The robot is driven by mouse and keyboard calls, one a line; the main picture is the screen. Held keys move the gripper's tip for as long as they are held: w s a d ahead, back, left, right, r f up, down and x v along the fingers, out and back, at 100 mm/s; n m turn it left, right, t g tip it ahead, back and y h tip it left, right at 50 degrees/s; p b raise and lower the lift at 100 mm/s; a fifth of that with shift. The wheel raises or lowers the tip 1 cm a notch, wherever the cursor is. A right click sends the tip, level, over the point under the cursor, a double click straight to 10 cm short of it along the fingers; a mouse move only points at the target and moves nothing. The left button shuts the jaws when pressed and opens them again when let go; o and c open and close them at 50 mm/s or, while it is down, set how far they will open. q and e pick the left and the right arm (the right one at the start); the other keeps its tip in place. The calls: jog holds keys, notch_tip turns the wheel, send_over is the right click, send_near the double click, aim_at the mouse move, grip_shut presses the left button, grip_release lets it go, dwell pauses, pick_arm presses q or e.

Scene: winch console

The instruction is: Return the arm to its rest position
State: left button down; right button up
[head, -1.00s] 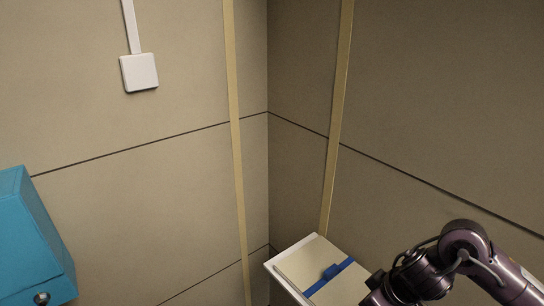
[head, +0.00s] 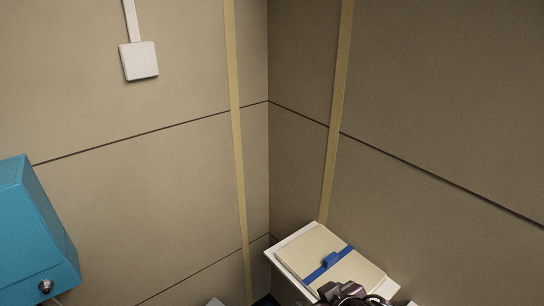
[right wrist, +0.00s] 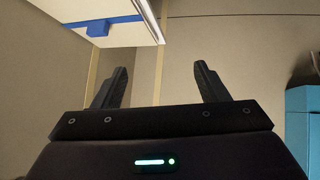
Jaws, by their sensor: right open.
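My right gripper (right wrist: 158,88) shows in the right wrist view with its two dark fingers spread wide and nothing between them. A dark part of my right arm shows at the bottom edge of the head view, in front of a white tray; the fingers cannot be made out there. My left gripper is in neither view.
The white tray (head: 283,268) holds a cream board (head: 318,250) with a blue strap and clip (head: 328,262). A teal console box (head: 35,225) with a round knob is at the left. A white switch box (head: 139,60) is on the wall. The walls meet in a corner.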

jog(key=s+d+f+m+g+h, duration=0.4)
jog(key=s+d+f, duration=0.3)
jog(key=s+d, duration=0.45)
notch_tip(320, 180, down, 32)
jog(key=s+a+g+y+b, duration=0.1)
jog(key=s+a+g+b, duration=0.15)
jog(key=b, duration=0.25)
jog(key=s+d+f+b, duration=0.2)
jog(key=s+f, duration=0.8)
jog(key=f, duration=0.2)
jog(key=s+d+f+g+b, duration=0.1)
jog(key=s+d+f+b, duration=0.1)
jog(key=s+f, duration=0.8)
notch_tip(320, 180, down, 2)
jog(key=shift+f, duration=0.15)
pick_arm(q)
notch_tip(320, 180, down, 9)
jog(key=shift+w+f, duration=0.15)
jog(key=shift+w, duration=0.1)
pick_arm(e)
jog(key=shift+s, duration=0.2)
jog(key=shift+c, duration=0.4)
